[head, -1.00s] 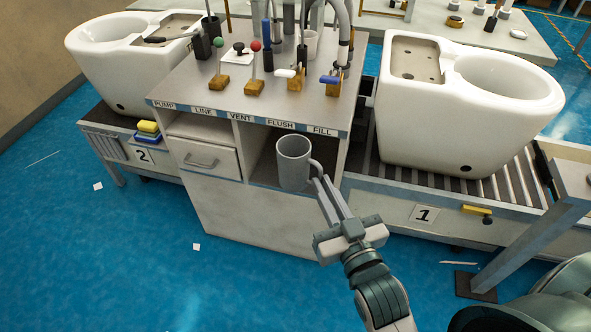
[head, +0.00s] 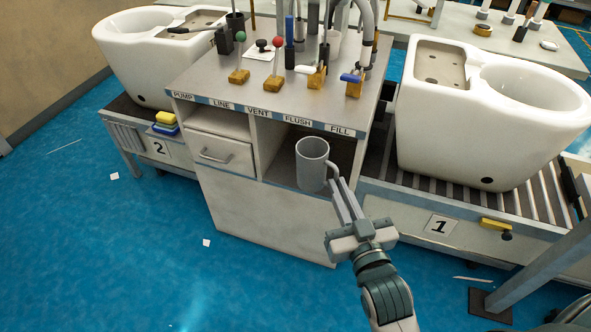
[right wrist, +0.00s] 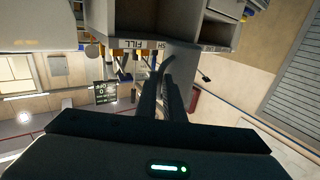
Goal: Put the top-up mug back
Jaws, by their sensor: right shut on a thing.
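The grey mug (head: 311,165) is upright in front of the open cubby (head: 286,150) of the grey cabinet, below the FLUSH and FILL labels. I cannot tell from this angle whether it is partly inside the cubby or touches its floor. My right gripper (head: 337,188) is shut on the mug's handle, on the mug's right side. The right wrist view shows the fingers (right wrist: 166,92) close together, pointing towards the cabinet; the mug is hard to make out there. My left gripper is out of view.
The cabinet top (head: 215,80) carries several levers with coloured knobs. A closed drawer (head: 222,153) is left of the cubby. White toilet bowls stand on conveyors at the left (head: 150,60) and right (head: 440,120). The blue floor in front is clear apart from small scraps.

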